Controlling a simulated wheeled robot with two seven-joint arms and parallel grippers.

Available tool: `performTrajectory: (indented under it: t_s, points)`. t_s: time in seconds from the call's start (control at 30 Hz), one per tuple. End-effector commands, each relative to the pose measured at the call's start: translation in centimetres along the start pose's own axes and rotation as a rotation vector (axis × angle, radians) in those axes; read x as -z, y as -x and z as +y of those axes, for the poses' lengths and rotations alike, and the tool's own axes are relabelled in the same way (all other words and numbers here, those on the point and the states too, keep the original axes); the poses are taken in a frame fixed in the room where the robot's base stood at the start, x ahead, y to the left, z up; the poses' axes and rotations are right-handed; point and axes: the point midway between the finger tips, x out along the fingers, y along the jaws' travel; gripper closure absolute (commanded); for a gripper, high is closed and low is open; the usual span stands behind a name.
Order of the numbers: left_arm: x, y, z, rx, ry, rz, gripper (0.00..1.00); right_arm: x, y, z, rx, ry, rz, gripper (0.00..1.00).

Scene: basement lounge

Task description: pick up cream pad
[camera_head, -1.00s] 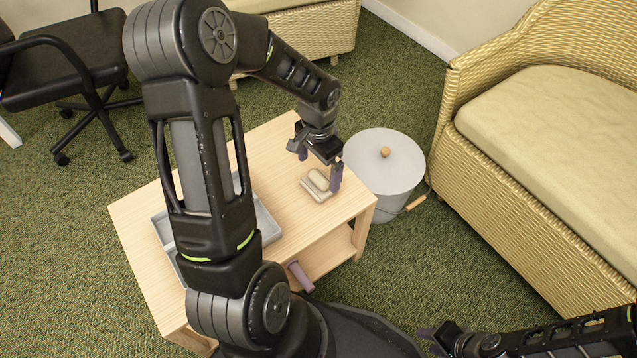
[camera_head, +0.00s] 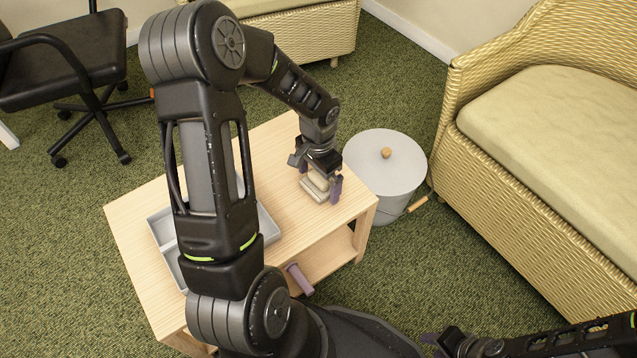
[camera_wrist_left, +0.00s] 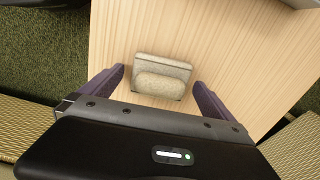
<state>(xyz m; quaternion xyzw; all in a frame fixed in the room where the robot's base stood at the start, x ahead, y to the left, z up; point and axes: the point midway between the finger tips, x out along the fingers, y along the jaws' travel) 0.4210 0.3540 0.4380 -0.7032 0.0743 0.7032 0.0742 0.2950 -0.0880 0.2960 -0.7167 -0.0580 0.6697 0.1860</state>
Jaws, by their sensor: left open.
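The cream pad (camera_head: 314,193) lies on the light wooden table near its right end. It is a flat rounded rectangle with a raised oval part on top; the left wrist view shows the pad (camera_wrist_left: 163,68) in full. My left gripper (camera_head: 320,180) is open just above it, pointing down. In the left wrist view the purple fingers (camera_wrist_left: 160,82) stand on either side of the pad, with bare table between each finger and the pad. My right gripper (camera_head: 437,342) is at the bottom right of the head view, far from the pad; its jaw gap is unclear.
The wooden table (camera_head: 275,150) carries a grey divided tray (camera_head: 268,228), partly hidden by my left arm. A purple cylinder (camera_head: 299,279) is on the lower shelf. A wicker sofa (camera_head: 540,190) is further right.

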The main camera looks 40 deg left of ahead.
Motion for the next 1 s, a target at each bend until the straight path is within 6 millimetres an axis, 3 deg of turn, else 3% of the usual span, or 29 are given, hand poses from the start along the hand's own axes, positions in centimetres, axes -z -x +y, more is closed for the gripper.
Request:
performTrajectory:
  t_s: [0.1,0.87,1.0]
  points:
    - [0.00,0.01,0.00,0.000,0.000,0.000,0.02,-0.01,0.00,-0.01,0.000,0.000,0.000,0.64]
    - [0.00,0.00,0.00,0.000,0.000,0.000,0.64,-0.02,-0.01,-0.01,0.000,0.000,0.000,0.64]
    - [0.00,0.01,0.00,0.000,0.000,0.000,0.64,-0.02,0.00,-0.01,0.000,0.000,0.000,0.64]
